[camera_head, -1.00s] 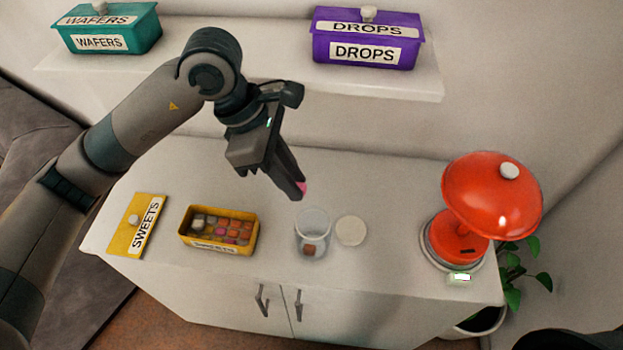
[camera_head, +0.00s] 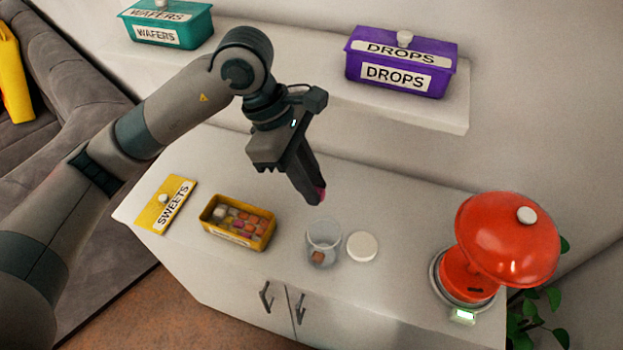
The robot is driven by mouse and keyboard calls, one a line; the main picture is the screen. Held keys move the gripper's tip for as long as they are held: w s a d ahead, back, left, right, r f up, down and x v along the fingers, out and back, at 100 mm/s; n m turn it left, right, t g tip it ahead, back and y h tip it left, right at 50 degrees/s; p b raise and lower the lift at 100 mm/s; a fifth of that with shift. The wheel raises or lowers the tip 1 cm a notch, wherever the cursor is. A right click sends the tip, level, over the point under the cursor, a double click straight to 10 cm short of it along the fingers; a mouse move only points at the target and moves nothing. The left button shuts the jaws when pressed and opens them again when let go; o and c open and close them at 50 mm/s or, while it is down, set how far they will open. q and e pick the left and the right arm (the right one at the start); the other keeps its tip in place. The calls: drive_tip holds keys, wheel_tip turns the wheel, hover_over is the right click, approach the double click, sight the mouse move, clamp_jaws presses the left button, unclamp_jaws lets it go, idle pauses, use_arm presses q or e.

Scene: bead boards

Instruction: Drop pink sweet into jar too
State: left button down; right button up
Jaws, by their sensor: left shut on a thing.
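My left gripper (camera_head: 317,198) is shut on a pink sweet (camera_head: 321,194), of which only a small part shows at the fingertips. It holds the sweet above the cabinet top, just above and behind the jar in the picture. The clear jar (camera_head: 323,240) stands open on the cabinet and has a brown-orange sweet (camera_head: 318,257) at its bottom. A round white lid (camera_head: 362,246) lies to the right of the jar. The yellow sweets box (camera_head: 237,238) is open and holds several sweets in pink, orange, brown and white. My right gripper is not in view.
The yellow SWEETS lid (camera_head: 165,206) lies left of the box. A red scale (camera_head: 508,238) stands at the right end of the cabinet (camera_head: 215,281). A shelf (camera_head: 300,75) above carries a teal WAFERS box (camera_head: 168,27) and a purple DROPS box (camera_head: 401,64).

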use_arm(q)
drive_tip(key=shift+f+b, duration=0.4)
drive_tip(key=shift+f, duration=2.4)
drive_tip(key=c, duration=1.6)
unclamp_jaws()
drive_tip(key=shift+o, duration=0.2)
drive_tip(key=b+v, duration=0.5)
drive_tip(key=v, duration=1.2)
drive_tip(key=shift+a+r+b, duration=0.15)
drive_tip(key=shift+b, duration=0.15)
drive_tip(key=shift+w, duration=0.15)
